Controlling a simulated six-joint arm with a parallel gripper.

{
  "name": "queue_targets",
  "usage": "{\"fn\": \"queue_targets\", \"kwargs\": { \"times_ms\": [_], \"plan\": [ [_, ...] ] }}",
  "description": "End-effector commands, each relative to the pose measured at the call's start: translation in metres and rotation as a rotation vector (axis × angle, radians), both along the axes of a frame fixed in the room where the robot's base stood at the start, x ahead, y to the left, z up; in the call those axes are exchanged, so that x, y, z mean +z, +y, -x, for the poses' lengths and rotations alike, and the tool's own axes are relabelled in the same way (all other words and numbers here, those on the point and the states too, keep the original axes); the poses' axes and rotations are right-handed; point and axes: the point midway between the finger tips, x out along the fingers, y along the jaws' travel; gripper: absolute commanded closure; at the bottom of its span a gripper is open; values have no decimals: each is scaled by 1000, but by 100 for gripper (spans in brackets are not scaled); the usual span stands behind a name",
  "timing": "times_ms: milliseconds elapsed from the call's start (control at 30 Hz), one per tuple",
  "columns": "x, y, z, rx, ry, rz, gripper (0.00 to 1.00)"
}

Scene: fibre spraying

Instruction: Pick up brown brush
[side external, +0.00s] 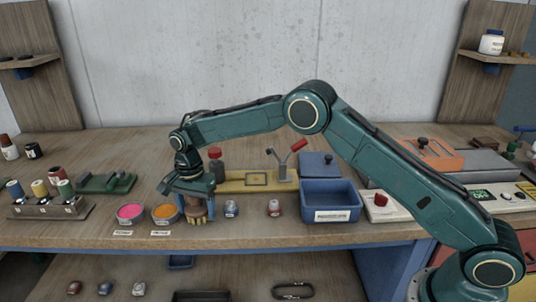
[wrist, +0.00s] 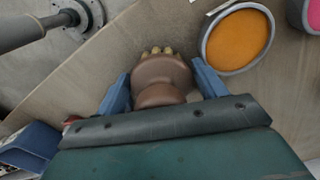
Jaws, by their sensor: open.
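The brown brush (wrist: 160,78) is a rounded brown body with a row of pale yellowish tips at its far end. In the wrist view it sits between the two blue fingers of my gripper (wrist: 162,90), with the fingers open on either side of it. Whether a finger touches it I cannot tell. In the side view my gripper (side external: 197,190) points down over the brown brush (side external: 196,211) near the front of the bench. The gripper hides the brush's upper part there.
A pink dish (side external: 130,212) and an orange dish (side external: 164,213) stand just left of the brush. Small jars (side external: 231,208) and a blue bin (side external: 331,200) are to the right. The bench's front edge (side external: 230,240) is close. A spool rack (side external: 48,207) stands at far left.

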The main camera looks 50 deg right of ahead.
Motion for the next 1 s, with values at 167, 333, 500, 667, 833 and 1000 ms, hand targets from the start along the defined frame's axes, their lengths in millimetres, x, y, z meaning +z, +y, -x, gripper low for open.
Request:
{"fn": "queue_targets", "kwargs": {
  "times_ms": [167,333,500,667,833,1000],
  "plan": [
    [0,0,0,0,-1,0,30],
    [0,0,0,0,-1,0,30],
    [0,0,0,0,-1,0,38],
    [0,0,0,0,-1,0,65],
    [1,0,0,0,-2,-1,69],
    [2,0,-1,0,-3,0,69]
  ]
}}
